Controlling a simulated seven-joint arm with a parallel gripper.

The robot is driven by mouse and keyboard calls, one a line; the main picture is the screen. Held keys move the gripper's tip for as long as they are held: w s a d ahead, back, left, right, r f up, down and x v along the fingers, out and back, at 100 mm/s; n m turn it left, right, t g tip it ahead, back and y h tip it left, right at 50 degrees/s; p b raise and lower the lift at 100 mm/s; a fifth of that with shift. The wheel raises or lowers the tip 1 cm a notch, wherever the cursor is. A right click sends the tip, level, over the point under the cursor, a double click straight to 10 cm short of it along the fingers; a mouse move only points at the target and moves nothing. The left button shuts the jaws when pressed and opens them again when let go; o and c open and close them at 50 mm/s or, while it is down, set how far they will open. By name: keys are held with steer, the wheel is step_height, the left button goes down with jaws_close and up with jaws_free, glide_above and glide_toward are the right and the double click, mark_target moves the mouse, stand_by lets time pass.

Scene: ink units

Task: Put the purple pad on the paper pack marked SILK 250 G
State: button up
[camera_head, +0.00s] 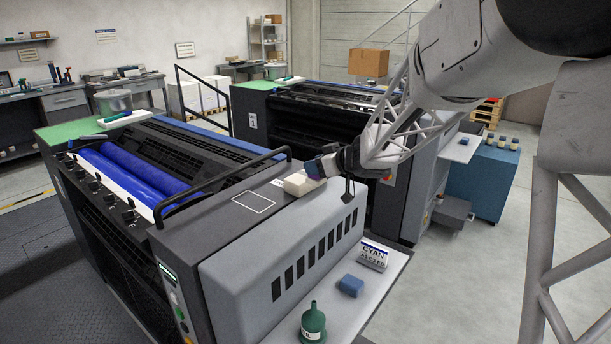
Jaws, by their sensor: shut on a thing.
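My gripper (325,166) is at the right end of the near press, over the back edge of its top. It is shut on a small purple thing (312,169), which looks like the purple pad; my dark fingers hide part of it. A cream block (299,186) lies on the press top just below and in front of the gripper. I cannot tell whether the purple pad touches it. The block may be a paper pack, but no marking on it is readable. The words SILK 250 G are not readable anywhere in view.
A white outlined rectangle (254,202) on the near press top is empty. A side shelf (338,309) holds a blue block (351,285), a CYAN sign (374,254) and a green bottle (313,322). A black handrail (212,181) rises from the press. A second press (300,121) stands behind.

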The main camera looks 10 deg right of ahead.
steer(key=shift+w, duration=0.1)
steer(key=w, duration=0.5)
steer(key=w+f, duration=0.1)
steer(key=w, duration=0.4)
steer(key=w+a, duration=0.1)
steer(key=w, duration=0.4)
steer(key=shift+w+f, duration=0.2)
steer(key=shift+w, duration=0.2)
steer(key=shift+f, duration=0.1)
steer(key=shift+f, duration=1.7)
steer(key=shift+f, duration=0.1)
steer(key=o, duration=0.9)
steer(key=shift+o, duration=0.2)
